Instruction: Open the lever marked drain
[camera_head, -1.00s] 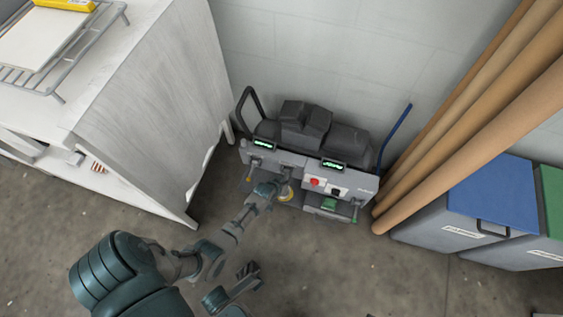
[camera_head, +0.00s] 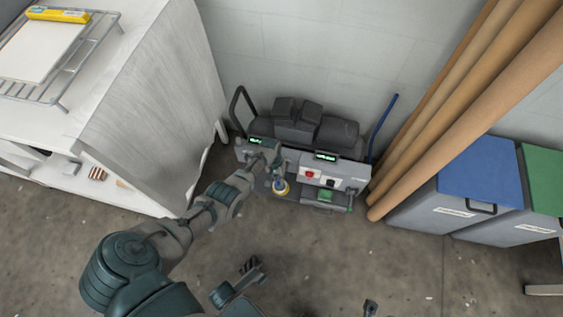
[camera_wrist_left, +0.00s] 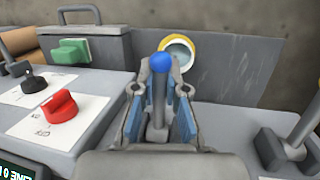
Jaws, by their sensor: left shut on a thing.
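A grey machine (camera_head: 345,172) stands on the floor against the wall. In the left wrist view, a short grey lever with a blue ball knob (camera_wrist_left: 161,62) stands between the blue-padded fingers of my left gripper (camera_wrist_left: 160,108). The gripper is shut on this lever, with the knob showing beyond the fingers. In the head view, my left gripper (camera_head: 270,156) is at the left part of the machine's top, and the arm hides much of that part. A second lever (camera_wrist_left: 294,143) stands to the right in the wrist view. I cannot read a drain marking.
A red knob (camera_wrist_left: 60,107) and a black knob (camera_wrist_left: 35,82) sit on the panel, near a green block (camera_wrist_left: 70,51). A yellow-rimmed round thing (camera_head: 280,188) is below the gripper. A white cabinet (camera_head: 150,105) stands left; brown tubes (camera_head: 460,115) lean right.

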